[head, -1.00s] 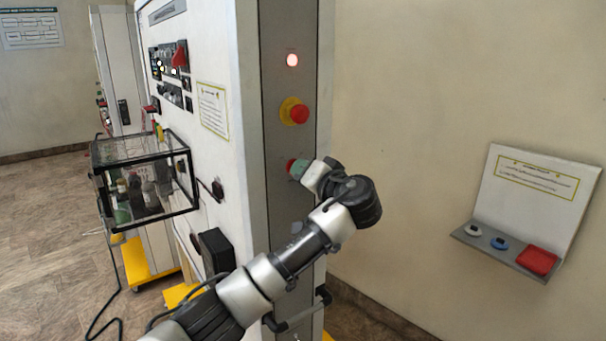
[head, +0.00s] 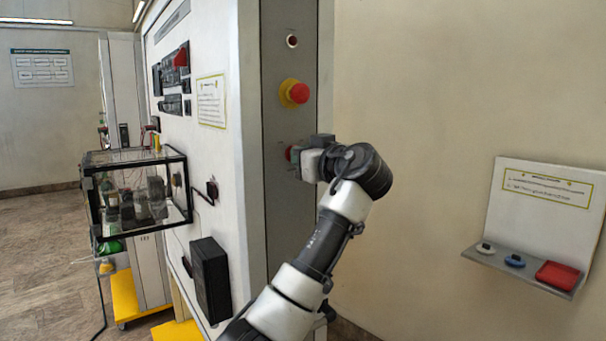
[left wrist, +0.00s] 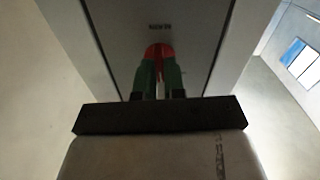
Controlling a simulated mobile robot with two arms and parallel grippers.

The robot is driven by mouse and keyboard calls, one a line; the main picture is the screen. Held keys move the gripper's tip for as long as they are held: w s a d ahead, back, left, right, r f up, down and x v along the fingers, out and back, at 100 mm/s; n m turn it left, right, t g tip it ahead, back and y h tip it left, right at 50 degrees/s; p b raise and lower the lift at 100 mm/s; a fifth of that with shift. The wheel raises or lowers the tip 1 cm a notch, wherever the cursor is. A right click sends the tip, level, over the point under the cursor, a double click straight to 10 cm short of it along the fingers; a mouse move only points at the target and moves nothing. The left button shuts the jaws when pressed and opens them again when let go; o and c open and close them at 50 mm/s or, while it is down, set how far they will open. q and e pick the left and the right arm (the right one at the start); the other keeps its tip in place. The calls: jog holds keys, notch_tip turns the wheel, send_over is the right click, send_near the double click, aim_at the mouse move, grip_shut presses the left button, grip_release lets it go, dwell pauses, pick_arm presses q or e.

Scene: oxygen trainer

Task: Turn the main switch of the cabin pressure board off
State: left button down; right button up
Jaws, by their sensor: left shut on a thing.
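The cabin pressure board's narrow grey side panel (head: 285,225) stands upright in the head view. The round lamp (head: 292,41) at the top of the panel is dark. My right gripper is not in view.
A red emergency button on a yellow base (head: 294,93) sits just above the main switch. A glass case (head: 137,195) juts out at the left. A wall shelf (head: 522,272) with small devices and a red box is at the right. Bare wall lies between.

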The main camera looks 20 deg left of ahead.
pick_arm(q)
jog(key=n+b, duration=0.2)
jog(key=n, duration=0.5)
jog(key=shift+n+b, duration=0.4)
jog(key=shift+n, duration=0.3)
jog(key=c, duration=1.2)
grip_release()
jog(key=shift+s, duration=0.1)
jog(key=b+v, duration=0.3)
jog(key=v, duration=0.7)
jog(key=shift+s+d, duration=0.25)
jog(key=shift+d, duration=0.05)
